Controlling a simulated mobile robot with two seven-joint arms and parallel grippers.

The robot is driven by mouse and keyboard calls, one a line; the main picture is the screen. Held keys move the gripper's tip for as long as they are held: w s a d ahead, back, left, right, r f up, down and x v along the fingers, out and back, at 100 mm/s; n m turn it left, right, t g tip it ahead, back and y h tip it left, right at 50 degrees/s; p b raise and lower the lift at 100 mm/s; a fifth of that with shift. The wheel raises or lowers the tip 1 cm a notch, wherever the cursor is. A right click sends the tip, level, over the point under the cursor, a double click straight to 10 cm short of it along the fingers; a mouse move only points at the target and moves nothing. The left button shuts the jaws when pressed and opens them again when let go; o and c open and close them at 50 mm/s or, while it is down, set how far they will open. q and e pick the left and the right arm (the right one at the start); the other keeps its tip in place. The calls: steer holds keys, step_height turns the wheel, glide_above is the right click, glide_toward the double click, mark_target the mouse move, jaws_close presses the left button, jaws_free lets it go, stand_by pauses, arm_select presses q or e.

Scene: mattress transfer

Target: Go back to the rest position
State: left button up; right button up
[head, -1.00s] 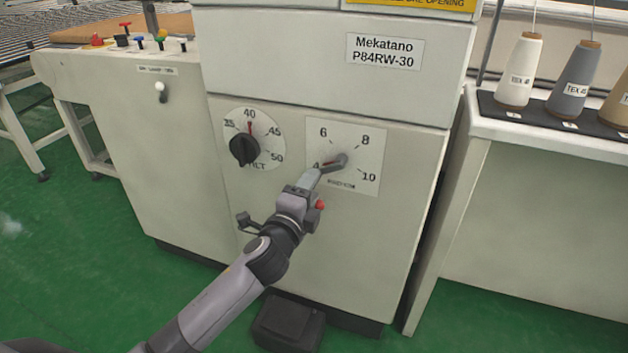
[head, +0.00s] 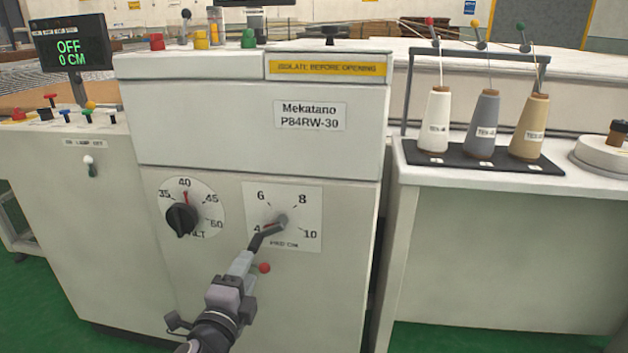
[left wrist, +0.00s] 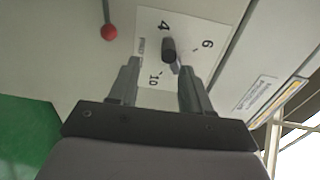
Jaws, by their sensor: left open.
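My left gripper (head: 248,256) is at the lower end of the dark lever (head: 266,235) on the white 4-to-10 dial plate (head: 310,238) of the Mekatano machine. The left wrist view shows the gripper (left wrist: 158,75) open and empty, fingers apart. There the lever (left wrist: 169,50) shows beyond the fingertips, in front of the gap; whether it touches them is unclear. The lever's handle points down-left, and the dial's red pointer is by the 4. My right gripper is not in view.
A side table (head: 590,195) with thread cones (head: 484,125) stands at right. A display (head: 72,48) reads OFF, 0 CM. Green floor shows at lower left.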

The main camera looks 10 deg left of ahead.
arm_select(q)
steer(key=s+d+f+n+g+h, duration=0.1)
steer(key=s+f+n+g, duration=0.3)
steer(key=s+f+n, duration=0.6)
steer(key=s+d+f+n+g+h, duration=0.1)
steer(key=s+f+n+g, duration=0.35)
steer(key=s, duration=0.95)
steer(key=s+a+r+n+t+p, duration=0.1)
steer(key=a+r+p, duration=0.2)
steer(key=r+p, duration=1)
steer(key=p, duration=0.7)
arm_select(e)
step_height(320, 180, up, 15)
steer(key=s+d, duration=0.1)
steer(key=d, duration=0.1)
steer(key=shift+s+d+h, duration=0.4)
